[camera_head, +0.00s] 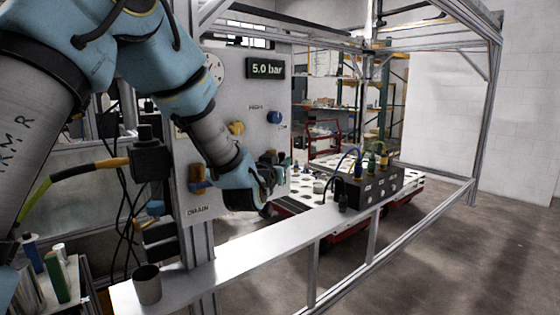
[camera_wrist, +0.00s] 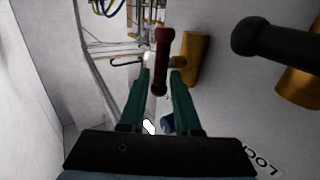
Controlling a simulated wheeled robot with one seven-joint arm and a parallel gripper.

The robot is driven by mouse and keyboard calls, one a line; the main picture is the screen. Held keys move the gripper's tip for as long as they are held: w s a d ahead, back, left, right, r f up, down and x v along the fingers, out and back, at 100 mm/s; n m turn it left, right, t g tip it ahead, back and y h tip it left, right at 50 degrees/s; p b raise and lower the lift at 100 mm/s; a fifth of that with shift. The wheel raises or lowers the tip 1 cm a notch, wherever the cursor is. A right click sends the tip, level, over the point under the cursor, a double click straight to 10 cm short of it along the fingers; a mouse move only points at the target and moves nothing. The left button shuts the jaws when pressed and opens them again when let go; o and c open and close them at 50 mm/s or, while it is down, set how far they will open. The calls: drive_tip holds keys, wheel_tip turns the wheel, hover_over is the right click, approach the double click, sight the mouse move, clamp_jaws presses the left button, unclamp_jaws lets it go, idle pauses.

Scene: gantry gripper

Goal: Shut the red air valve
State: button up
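The red air valve's handle (camera_wrist: 162,58) shows in the wrist view as a dark red lever hanging down, with its brass body (camera_wrist: 191,58) on the panel to its right. My gripper (camera_wrist: 161,80) is open, its two green fingers on either side of the lever's lower end in the picture. I cannot tell whether either finger touches it. In the head view my gripper (camera_head: 272,164) is in front of the panel's lower right part, and the red handle is hidden there. The display (camera_head: 265,69) on the panel reads 5.0 bar.
A black-handled brass valve (camera_wrist: 272,40) is close on the right in the wrist view. The grey panel (camera_head: 230,100) also carries a yellow fitting (camera_head: 236,128) and a blue one (camera_head: 274,117). A metal rail (camera_head: 250,245) below holds a grey cup (camera_head: 147,285) and a black connector box (camera_head: 368,187).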

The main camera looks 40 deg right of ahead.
drive_tip(key=shift+c, duration=0.4)
clamp_jaws()
